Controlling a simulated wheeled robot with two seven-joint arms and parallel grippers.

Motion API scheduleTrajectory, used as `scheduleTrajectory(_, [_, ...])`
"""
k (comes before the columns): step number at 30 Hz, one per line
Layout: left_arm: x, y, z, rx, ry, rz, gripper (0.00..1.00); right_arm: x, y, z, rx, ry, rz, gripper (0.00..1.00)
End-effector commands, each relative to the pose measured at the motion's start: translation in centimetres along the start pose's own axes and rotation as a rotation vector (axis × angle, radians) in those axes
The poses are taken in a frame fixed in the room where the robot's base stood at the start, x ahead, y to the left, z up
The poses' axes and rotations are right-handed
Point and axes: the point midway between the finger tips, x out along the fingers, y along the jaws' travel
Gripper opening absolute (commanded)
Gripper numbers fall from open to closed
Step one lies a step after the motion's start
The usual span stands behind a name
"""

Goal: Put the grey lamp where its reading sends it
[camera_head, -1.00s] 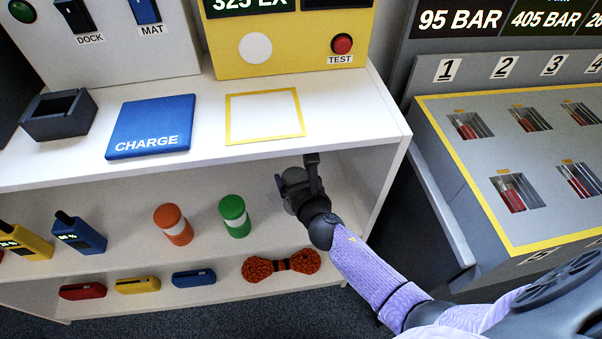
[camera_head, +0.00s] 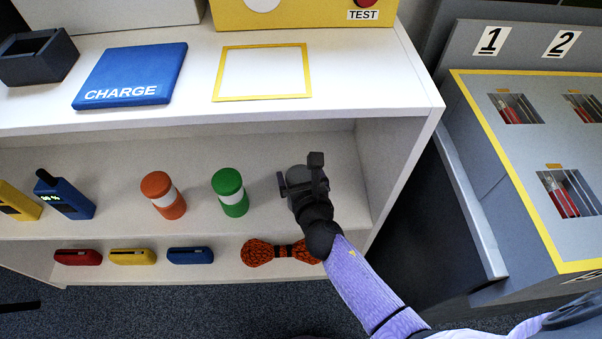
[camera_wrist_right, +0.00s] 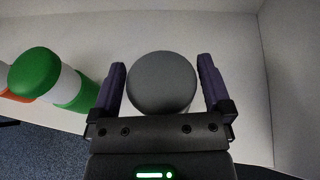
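The grey lamp (camera_head: 296,180) stands on the upper inner shelf, right of the green-and-white lamp, partly hidden by my right gripper (camera_head: 302,182). In the right wrist view the lamp's round grey top (camera_wrist_right: 161,80) lies between the two fingers of the right gripper (camera_wrist_right: 162,84). The fingers are spread wide on either side of it, with narrow gaps that make contact hard to judge. The yellow test unit (camera_head: 310,14) is cut off at the top, so its reading is out of view. My left gripper is not in view.
Orange (camera_head: 163,195) and green (camera_head: 230,192) lamps stand to the left. The top shelf holds a blue CHARGE pad (camera_head: 130,75), a yellow-framed white square (camera_head: 262,72) and a dark open box (camera_head: 38,58). An orange rope bundle (camera_head: 278,252) lies below. A numbered rack (camera_head: 490,150) stands right.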

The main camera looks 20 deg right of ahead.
Motion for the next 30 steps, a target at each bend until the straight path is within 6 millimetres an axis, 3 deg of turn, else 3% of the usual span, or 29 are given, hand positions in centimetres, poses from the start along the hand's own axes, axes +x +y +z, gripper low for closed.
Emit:
scheduleTrajectory(7, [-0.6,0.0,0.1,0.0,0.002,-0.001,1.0,-0.5,0.0,0.5,0.0,0.0,0.0,1.0])
scheduleTrajectory(21, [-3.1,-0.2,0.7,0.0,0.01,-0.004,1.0,-10.8,0.0,0.3,-0.001,0.001,0.001,1.0])
scheduleTrajectory(30, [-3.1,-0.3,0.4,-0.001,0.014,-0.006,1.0,-12.1,0.0,0.3,0.0,0.0,0.0,1.0])
